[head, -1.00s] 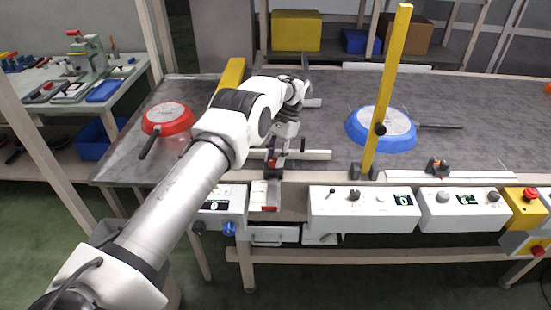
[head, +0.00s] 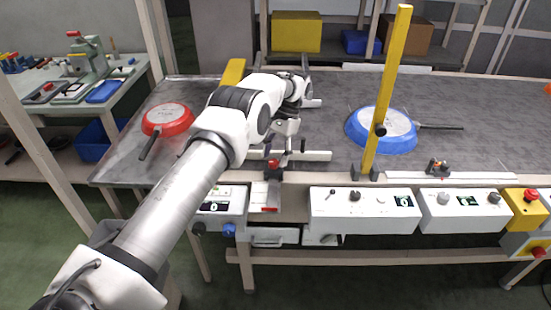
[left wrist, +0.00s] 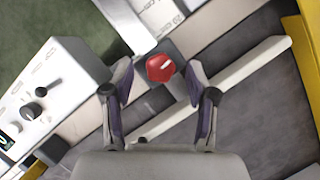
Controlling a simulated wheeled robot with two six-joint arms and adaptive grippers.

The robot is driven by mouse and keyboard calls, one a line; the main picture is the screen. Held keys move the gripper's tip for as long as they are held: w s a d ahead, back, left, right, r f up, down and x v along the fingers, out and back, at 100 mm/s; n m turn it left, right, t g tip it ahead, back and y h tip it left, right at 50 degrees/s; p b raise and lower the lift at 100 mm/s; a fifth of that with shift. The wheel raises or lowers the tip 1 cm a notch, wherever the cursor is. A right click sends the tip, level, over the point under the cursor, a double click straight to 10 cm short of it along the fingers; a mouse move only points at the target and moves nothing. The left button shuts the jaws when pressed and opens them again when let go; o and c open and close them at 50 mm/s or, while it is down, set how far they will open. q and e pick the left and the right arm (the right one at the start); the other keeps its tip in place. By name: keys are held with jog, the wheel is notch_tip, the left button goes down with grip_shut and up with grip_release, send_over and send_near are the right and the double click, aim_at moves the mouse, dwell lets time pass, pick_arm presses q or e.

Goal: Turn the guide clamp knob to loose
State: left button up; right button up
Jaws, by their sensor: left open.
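The guide clamp knob (head: 273,164) is red and sits on a dark block at the belt's front edge. In the left wrist view the knob (left wrist: 160,67) shows a short white mark on its top, lying nearly level. My left gripper (head: 286,146) is open above the belt, just behind and above the knob in the head view. In the left wrist view the open fingers (left wrist: 157,76) stand to either side of the knob, with gaps between. They do not appear to touch it. My right gripper is out of view.
A pale guide bar (head: 312,156) lies behind the knob. A yellow post (head: 385,95) stands to the right. A red pan (head: 168,118) and a blue pan (head: 382,141) lie on the conveyor (head: 330,100). White control boxes (head: 340,207) line the front.

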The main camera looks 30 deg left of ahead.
aim_at(276, 161)
pick_arm(q)
notch_tip(276, 161, up, 8)
jog(key=shift+r, duration=0.25)
dwell(0.4)
